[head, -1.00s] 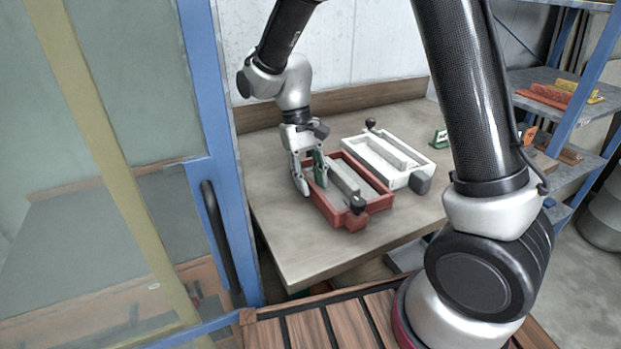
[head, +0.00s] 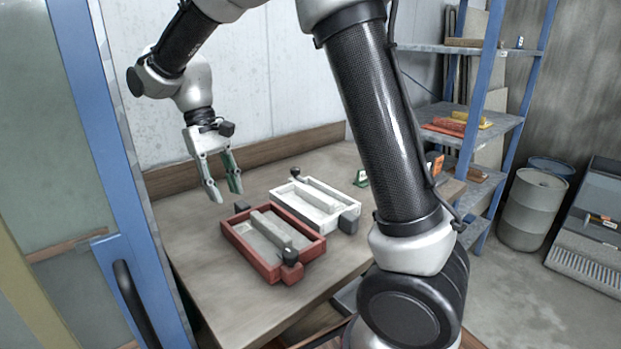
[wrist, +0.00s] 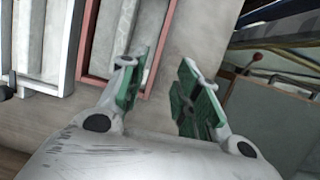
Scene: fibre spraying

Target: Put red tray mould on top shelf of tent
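The red tray mould (head: 310,247) lies flat on the table, with a grey bar inside and a black knob at its near end. My gripper (head: 223,190) is open and empty, above and to the left of the red mould, apart from it. In the wrist view, my gripper (wrist: 163,90) shows its green finger pads spread apart, and part of the red mould (wrist: 84,75) shows at the upper left. The tent's blue frame (head: 88,120) with a clear panel and dark handle stands at the left. Its top shelf cannot be made out.
A white tray mould (head: 352,208) lies on the table (head: 205,285) just beyond the red one. A blue shelf rack (head: 478,130) with red and yellow items stands at the right, near drums (head: 532,208). The table's left part is clear.

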